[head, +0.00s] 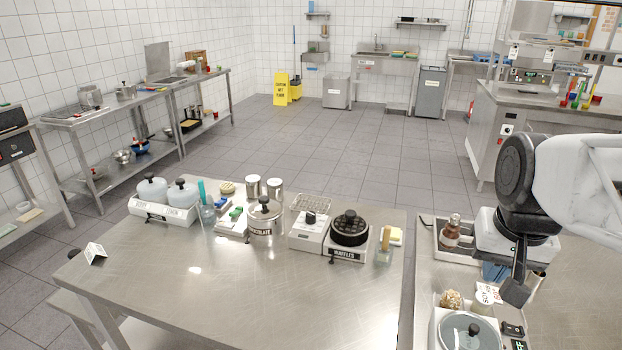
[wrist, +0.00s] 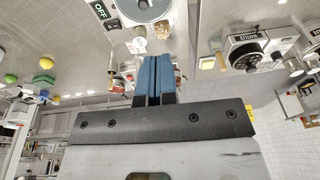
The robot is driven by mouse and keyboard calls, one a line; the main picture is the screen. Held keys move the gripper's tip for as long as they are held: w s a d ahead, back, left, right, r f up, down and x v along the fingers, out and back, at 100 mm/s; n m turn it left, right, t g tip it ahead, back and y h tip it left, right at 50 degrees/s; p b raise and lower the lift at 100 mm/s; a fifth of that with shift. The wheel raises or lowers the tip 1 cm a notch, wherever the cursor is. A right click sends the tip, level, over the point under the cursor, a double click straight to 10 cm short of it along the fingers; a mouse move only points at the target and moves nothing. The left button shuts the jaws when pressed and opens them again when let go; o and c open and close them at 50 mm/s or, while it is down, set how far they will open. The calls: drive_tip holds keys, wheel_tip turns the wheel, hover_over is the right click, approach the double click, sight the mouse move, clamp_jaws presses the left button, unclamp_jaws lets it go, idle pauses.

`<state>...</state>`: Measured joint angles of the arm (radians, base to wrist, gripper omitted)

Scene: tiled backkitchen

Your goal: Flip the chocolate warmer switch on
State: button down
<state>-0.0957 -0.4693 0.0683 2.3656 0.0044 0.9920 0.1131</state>
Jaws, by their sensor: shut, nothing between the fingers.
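A round, glass-lidded warmer (head: 473,334) stands at the bottom edge of the head view, partly cut off. A black switch (head: 513,329) sits on its right, with a dark label (head: 519,344) beside it. In the wrist view the label reads OFF (wrist: 100,10), next to the switch (wrist: 112,25) and the round lid (wrist: 140,8). No name shows on this warmer. A lidded pot (head: 265,217) marked CHOCOLATE stands on the left table. My gripper (head: 515,291) is above the right counter, behind the switch and apart from it. Its blue fingers (wrist: 154,80) are shut and empty.
A tray with a brown bottle (head: 451,232) stands left of my gripper. A small sign (head: 488,292) and a beige lumpy item (head: 451,299) are close to the warmer. The left table (head: 210,290) holds a waffle maker (head: 349,232); its front is clear.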

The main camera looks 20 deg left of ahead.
drive_tip(key=w+a+r+g, duration=0.1)
drive_tip(key=w+a+r, duration=0.1)
drive_tip(key=w+a, duration=1.15)
drive_tip(key=w+a+r+g, duration=0.1)
drive_tip(key=w+a+r, duration=0.1)
drive_tip(key=w+a, duration=1.15)
drive_tip(key=g, duration=0.2)
hover_over(233, 212)
drive_tip(key=w, duration=0.2)
wheel_tip(233, 212, down, 12)
drive_tip(key=shift+d+f, duration=0.15)
drive_tip(key=shift+f, duration=0.1)
drive_tip(key=shift+f, duration=0.1)
drive_tip(key=f, duration=0.4)
drive_tip(key=s+f, duration=0.1)
drive_tip(key=f, duration=0.4)
drive_tip(key=s+f, duration=0.1)
drive_tip(key=f, duration=0.3)
drive_tip(key=shift+f, duration=0.35)
